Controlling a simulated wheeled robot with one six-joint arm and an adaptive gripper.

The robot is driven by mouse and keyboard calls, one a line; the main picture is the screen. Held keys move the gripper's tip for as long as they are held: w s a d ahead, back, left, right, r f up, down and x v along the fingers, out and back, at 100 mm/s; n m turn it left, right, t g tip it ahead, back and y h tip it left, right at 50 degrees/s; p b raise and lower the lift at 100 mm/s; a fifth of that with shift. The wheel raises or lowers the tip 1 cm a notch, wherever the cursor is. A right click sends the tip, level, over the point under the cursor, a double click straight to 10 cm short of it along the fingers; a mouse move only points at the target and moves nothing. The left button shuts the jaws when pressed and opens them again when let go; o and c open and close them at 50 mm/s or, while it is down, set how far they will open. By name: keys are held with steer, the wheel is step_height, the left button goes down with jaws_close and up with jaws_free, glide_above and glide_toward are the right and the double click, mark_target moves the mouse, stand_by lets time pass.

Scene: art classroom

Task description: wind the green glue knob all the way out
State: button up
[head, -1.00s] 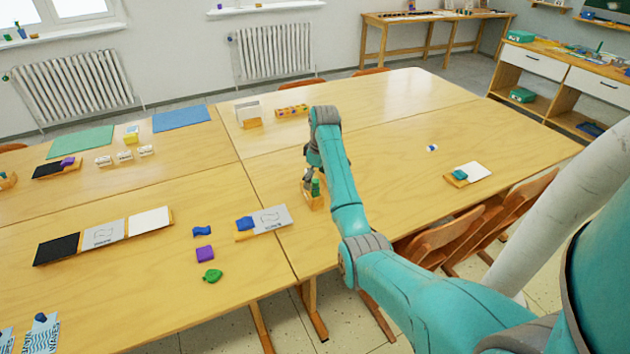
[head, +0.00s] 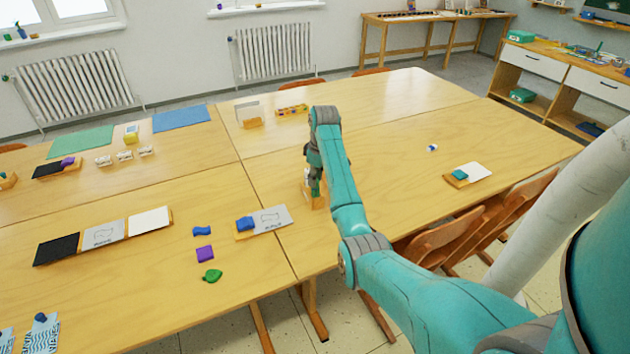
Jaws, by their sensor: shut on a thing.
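The green glue knob is hardly to be seen now; my gripper (head: 314,188) hides it. My gripper points down over a small wooden holder (head: 317,203) near the seam between the tables. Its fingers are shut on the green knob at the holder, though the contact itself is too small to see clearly. My arm crosses in front of the holder's right side.
Just left of the holder lies a wooden tray with a blue block and a grey card (head: 272,219). Blue (head: 201,231), purple (head: 204,254) and green (head: 212,276) pieces lie nearer. The table right of my arm is mostly clear.

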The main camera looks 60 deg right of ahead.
steer(key=m, duration=0.6)
steer(key=shift+h, duration=0.3)
steer(key=m, duration=0.5)
steer(key=shift+g+h, duration=0.3)
steer(key=o, duration=1.6)
steer(key=shift+c, duration=0.2)
steer(key=n, duration=0.5)
steer(key=n+y, duration=0.1)
steer(key=n, duration=0.5)
